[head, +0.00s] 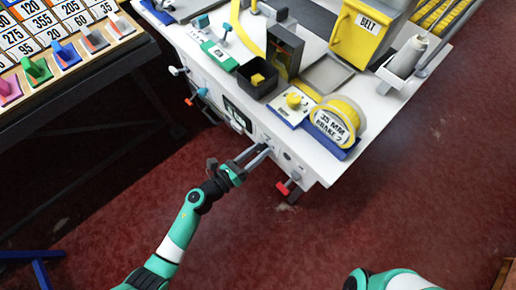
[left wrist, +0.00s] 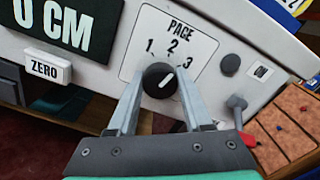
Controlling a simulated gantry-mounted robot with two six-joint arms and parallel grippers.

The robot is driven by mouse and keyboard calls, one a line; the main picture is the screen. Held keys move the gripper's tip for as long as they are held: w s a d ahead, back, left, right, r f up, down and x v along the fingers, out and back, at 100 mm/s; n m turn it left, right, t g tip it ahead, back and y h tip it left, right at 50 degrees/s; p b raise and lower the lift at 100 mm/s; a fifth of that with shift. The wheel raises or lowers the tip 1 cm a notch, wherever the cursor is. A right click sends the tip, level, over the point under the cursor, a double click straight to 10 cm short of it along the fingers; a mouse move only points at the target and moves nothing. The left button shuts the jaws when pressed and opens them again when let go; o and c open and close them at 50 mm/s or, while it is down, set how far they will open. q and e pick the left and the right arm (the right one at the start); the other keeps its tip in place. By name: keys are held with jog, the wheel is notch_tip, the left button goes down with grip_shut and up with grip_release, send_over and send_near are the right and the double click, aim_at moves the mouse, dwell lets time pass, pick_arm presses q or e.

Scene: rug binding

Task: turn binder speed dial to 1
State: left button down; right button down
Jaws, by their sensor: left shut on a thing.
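The binder speed dial is a round black knob (left wrist: 159,80) on the white front panel, below a label reading PAGE or PACE with the numbers 1, 2 and 3. Its white mark points up and right, roughly between 2 and 3. My left gripper (left wrist: 160,92) has its two grey fingers on either side of the knob, shut on it. In the head view my left gripper (head: 259,153) reaches the front of the white machine table (head: 215,85), and the knob is hidden there. My right gripper is out of view; only part of that arm shows at the bottom.
Beside the dial are a ZERO button (left wrist: 48,66), a display reading 0 CM (left wrist: 65,25), an ON switch (left wrist: 262,72) and a red-handled lever (head: 286,187). A yellow tape roll (head: 337,118) sits above at the table edge. A number board (head: 60,45) stands left.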

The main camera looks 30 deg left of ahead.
pick_arm(q)
jog(key=n+p, duration=0.2)
jog(key=n, duration=0.4)
jog(key=shift+n, duration=0.3)
jog(key=n+p, duration=0.2)
jog(key=n, duration=0.3)
jog(key=shift+n, duration=0.4)
jog(key=shift+c, duration=1.6)
grip_release()
jog(key=shift+a, duration=0.1)
